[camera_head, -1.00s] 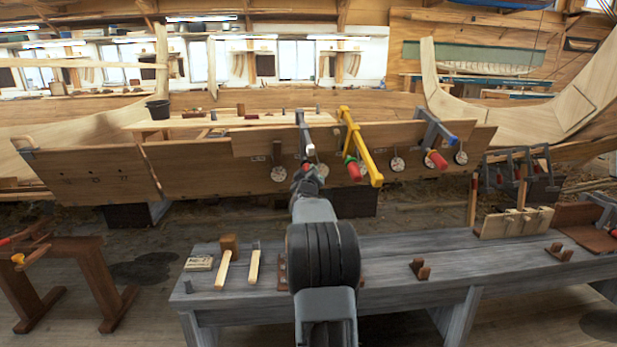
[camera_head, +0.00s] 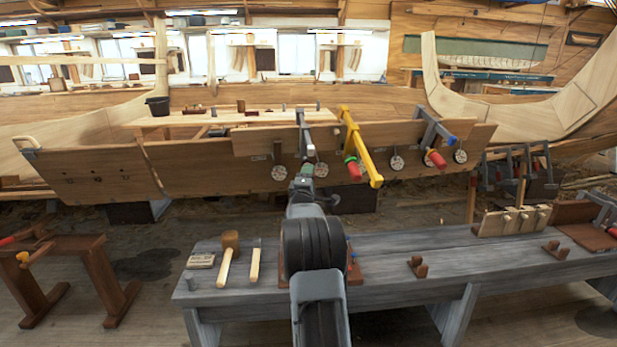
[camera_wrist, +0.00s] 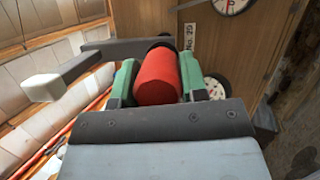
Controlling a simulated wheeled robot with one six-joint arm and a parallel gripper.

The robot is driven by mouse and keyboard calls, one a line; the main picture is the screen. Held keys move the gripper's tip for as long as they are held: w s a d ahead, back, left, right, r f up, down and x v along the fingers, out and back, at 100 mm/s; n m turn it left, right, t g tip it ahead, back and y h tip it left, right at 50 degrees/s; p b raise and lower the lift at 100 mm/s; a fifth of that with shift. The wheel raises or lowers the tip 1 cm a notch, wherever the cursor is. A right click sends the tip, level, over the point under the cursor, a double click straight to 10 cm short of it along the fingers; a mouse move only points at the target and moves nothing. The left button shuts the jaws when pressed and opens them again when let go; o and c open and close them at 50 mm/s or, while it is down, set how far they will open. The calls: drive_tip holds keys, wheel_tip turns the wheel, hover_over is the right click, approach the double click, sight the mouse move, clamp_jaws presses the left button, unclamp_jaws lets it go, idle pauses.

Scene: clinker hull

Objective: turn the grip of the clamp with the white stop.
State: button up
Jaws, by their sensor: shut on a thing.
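The clamp with the white stop (camera_head: 310,150) is grey and hangs over the top edge of the hull plank, left of the yellow clamp. In the wrist view its white stop (camera_wrist: 43,88) sits on the end of a grey arm at the left. Its red grip (camera_wrist: 158,77) lies between the green fingers of my gripper (camera_wrist: 158,86). My gripper is shut on this grip, one finger on each side. In the head view my gripper (camera_head: 302,184) is below the clamp, and my arm partly covers the grip.
A yellow clamp (camera_head: 358,145) with a red grip stands close on the right. A blue-stopped clamp (camera_head: 432,128) is farther right. Round dials (camera_head: 279,173) hang along the hull plank (camera_head: 200,165). A grey bench (camera_head: 390,260) with a mallet (camera_head: 228,260) lies below my arm.

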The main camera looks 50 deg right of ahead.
drive_tip(key=n+b, duration=0.1)
drive_tip(key=n, duration=0.1)
drive_tip(key=n+t+b, duration=0.1)
drive_tip(key=n, duration=0.1)
drive_tip(key=n+t+b, duration=0.1)
drive_tip(key=shift+f+n+h, duration=0.25)
drive_tip(key=shift+n+h, duration=0.15)
drive_tip(key=shift+r+n+t+b, duration=0.15)
drive_tip(key=shift+n+t+b, duration=0.7)
drive_tip(key=shift+n, duration=0.95)
drive_tip(key=shift+r+n, duration=0.1)
drive_tip(key=shift+n, duration=0.2)
drive_tip(key=o, duration=0.9)
drive_tip(key=p+v, duration=0.1)
drive_tip(key=v, duration=1.2)
drive_tip(key=shift+s+a+f, duration=0.2)
drive_tip(key=shift+s+a, duration=0.05)
drive_tip(key=shift+s, duration=0.05)
